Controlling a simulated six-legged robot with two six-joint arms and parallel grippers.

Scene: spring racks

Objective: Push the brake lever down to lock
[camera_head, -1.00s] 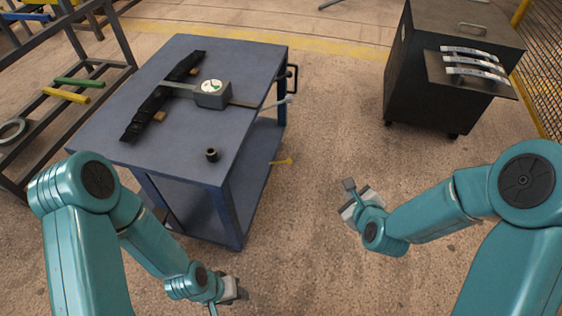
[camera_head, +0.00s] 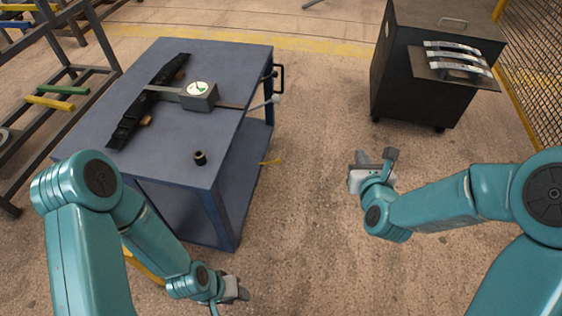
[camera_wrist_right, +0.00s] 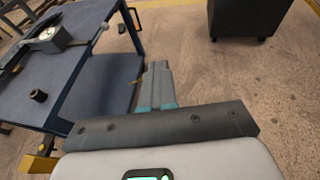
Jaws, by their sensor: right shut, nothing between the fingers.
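A small yellow lever (camera_head: 271,161) sticks out low on the right side of the blue cart (camera_head: 222,140); I take it for the brake lever. A yellow part (camera_wrist_right: 40,162) also shows by the cart's leg in the right wrist view; I cannot tell if it is the same piece. My right gripper (camera_head: 362,158) is shut and empty, right of the cart and apart from it. Its fingers (camera_wrist_right: 157,83) lie together in the wrist view. My left gripper (camera_head: 240,290) is low in front of the cart; its jaws are too small to read.
On the cart top lie a black leaf spring (camera_head: 148,102), a gauge box (camera_head: 198,95) with a long bar, and a small dark cup (camera_head: 200,158). A dark cabinet (camera_head: 415,95) stands at back right. A rack (camera_head: 90,75) stands at left. Floor right of the cart is open.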

